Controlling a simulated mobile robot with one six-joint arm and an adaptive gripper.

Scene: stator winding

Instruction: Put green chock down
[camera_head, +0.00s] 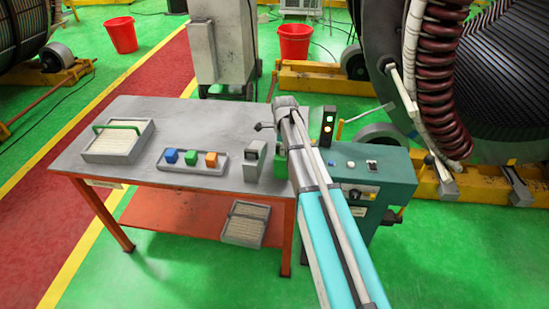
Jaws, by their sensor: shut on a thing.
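My arm reaches up from the bottom right, and its far end is over the right edge of the grey workbench (205,120). My gripper (281,128) is small and mostly hidden behind the arm. It is shut on what looks like the green chock (282,133), of which a small green patch shows beside the arm. I cannot tell whether the chock touches the bench.
A teal cabinet (370,180) stands at the right. The bench's back middle is clear.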

